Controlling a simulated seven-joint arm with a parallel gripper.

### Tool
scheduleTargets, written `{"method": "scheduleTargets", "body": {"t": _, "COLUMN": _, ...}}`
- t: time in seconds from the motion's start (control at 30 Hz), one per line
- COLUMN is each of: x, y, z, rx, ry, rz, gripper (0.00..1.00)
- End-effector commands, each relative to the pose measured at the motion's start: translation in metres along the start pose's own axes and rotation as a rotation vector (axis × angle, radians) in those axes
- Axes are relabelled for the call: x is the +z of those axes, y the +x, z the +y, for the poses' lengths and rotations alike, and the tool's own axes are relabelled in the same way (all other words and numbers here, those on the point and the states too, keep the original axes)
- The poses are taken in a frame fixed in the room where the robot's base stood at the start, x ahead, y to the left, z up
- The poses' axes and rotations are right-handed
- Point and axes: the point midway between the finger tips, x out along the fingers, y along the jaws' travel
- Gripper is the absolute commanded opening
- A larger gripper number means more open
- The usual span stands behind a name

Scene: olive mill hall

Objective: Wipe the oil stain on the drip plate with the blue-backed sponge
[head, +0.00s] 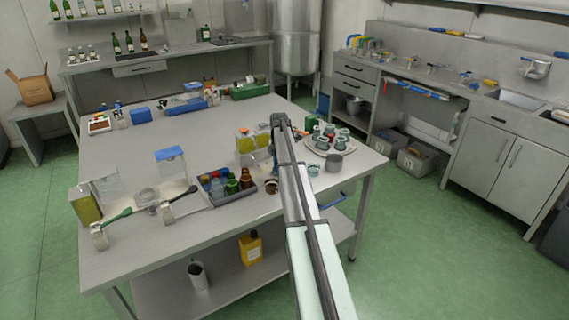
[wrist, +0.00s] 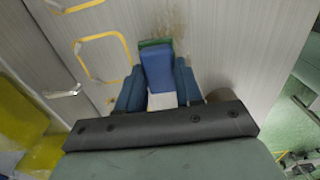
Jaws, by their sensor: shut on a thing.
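In the wrist view my gripper (wrist: 161,74) is shut on the sponge (wrist: 157,62). The sponge has a blue back and a green layer at its far edge. A brown, speckled oil stain (wrist: 166,24) lies on the pale, ribbed metal surface just beyond the sponge. I cannot tell whether the sponge touches this surface, or where the drip plate's edges are.
Yellow outlines (wrist: 105,60) mark the surface left of the sponge. In the head view, yellow containers (head: 246,142) stand left of my arm, and a round tray (head: 310,148) with several cups is to its right. A divided bottle tray (head: 222,200) is nearer. The table's middle left is clear.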

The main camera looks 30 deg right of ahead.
Motion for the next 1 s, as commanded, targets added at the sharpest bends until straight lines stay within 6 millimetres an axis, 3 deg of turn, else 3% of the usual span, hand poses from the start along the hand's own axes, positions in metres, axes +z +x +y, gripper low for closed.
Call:
{"method": "scheduleTargets", "body": {"t": 0.47, "x": -0.045, "y": 0.0, "z": -0.001, "rx": 0.0, "ry": -0.001, "rz": 0.001, "gripper": 0.07}}
{"method": "scheduleTargets", "body": {"t": 1.0, "x": 0.007, "y": 0.0, "z": 0.001, "rx": 0.0, "ry": 0.001, "rz": 0.0, "gripper": 0.07}}
